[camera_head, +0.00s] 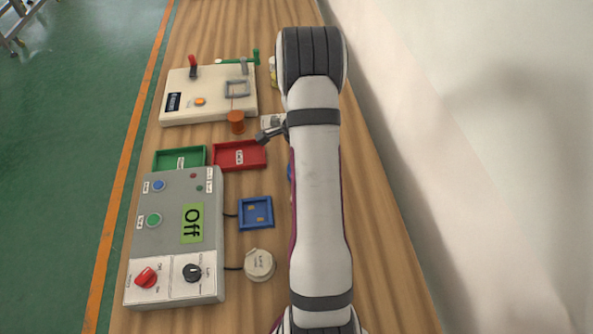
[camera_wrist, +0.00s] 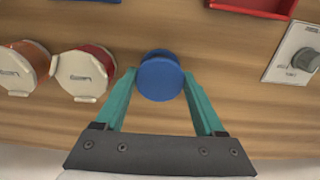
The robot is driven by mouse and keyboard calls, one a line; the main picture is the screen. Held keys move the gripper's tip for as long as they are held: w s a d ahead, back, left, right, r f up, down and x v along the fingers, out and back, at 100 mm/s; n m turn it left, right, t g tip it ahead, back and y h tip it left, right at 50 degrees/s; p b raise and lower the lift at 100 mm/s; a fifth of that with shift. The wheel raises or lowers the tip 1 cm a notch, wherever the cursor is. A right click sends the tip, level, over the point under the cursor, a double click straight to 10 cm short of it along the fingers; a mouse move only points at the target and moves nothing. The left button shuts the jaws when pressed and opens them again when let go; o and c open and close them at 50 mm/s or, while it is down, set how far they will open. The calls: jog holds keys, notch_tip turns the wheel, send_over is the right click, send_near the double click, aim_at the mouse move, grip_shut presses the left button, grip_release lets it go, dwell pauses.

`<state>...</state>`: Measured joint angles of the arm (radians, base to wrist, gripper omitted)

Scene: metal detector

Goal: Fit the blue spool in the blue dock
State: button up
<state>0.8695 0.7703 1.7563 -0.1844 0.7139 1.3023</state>
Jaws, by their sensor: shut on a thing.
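The blue spool (camera_wrist: 159,74) is between the two teal fingers of my gripper (camera_wrist: 159,90) in the wrist view. The fingers are shut on its sides, and its round top faces the camera. I cannot tell whether it touches the table. In the head view my arm hides the gripper, and a sliver of blue (camera_head: 290,171) at the arm's left edge appears to be the spool.
An orange spool (camera_wrist: 22,67) and a red spool (camera_wrist: 85,72) with cream faces lie left of my gripper. A red tray (camera_head: 240,155), a green tray (camera_head: 180,158) and a grey control box (camera_head: 175,235) reading "Off" are near the dock. A round cream pad (camera_head: 259,265) sits below it.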

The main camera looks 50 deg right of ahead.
jog(key=shift+r, duration=2.25)
jog(key=w+a+r+n, duration=0.2)
jog(key=a+n, duration=0.4)
jog(key=a, duration=0.9)
jog(key=shift+s+a+f, duration=0.1)
jog(key=shift+s+f, duration=0.05)
jog(key=shift+f, duration=2.25)
jog(key=shift+f, duration=0.25)
jog(key=shift+f, duration=0.15)
jog(key=shift+f, duration=0.25)
